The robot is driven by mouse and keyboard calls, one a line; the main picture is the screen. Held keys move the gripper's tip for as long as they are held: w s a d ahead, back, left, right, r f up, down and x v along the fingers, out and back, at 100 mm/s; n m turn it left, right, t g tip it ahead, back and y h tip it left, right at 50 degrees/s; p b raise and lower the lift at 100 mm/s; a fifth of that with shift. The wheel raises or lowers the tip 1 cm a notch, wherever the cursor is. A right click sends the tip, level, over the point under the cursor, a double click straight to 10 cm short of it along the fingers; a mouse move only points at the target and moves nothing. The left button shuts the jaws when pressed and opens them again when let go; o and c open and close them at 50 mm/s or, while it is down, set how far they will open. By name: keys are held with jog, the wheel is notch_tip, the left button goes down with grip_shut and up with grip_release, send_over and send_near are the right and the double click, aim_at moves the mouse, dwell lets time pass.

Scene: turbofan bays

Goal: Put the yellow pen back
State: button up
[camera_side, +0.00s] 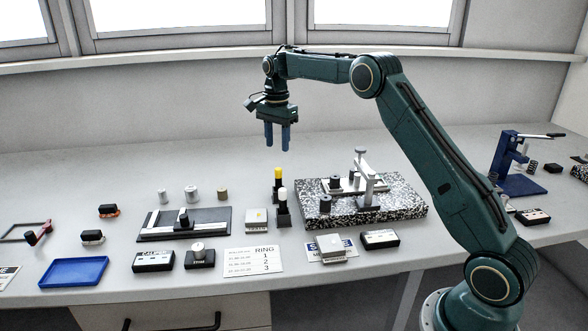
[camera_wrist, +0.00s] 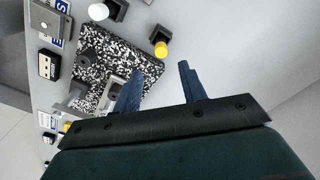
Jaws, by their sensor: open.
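The yellow pen (camera_side: 278,174) shows as a yellow top standing upright in a dark holder (camera_side: 278,191); any lower part is hidden. The wrist view shows its yellow top (camera_wrist: 161,49) beside the black holder. My gripper (camera_side: 277,142) points down with its blue fingers apart and empty, above the yellow top in the side view. In the wrist view my fingers (camera_wrist: 160,75) are spread below the yellow top in the picture, not touching it.
A speckled granite plate (camera_side: 405,209) with a metal stand (camera_side: 367,180) is close on the right. A blue tray (camera_side: 73,271) and a RING card (camera_side: 253,262) are nearer the front edge.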

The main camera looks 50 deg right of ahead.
jog(key=s+a+r+n+t, duration=0.1)
jog(key=s+a+r+n, duration=0.5)
jog(key=s, duration=0.3)
jog(key=s+a+r+n+t, duration=0.2)
jog(key=s+a+r+n, duration=0.1)
jog(key=s+a+r, duration=0.45)
jog(key=s+a+f+n+t, duration=0.1)
jog(key=s+n, duration=0.3)
jog(key=s, duration=0.7)
jog(key=s+a+f+n+t, duration=0.1)
jog(key=s+f+n, duration=0.3)
jog(key=s, duration=0.8)
jog(key=shift+a+f+n+t, duration=0.3)
jog(key=shift+a+f+n, duration=0.1)
jog(key=shift+a, duration=0.4)
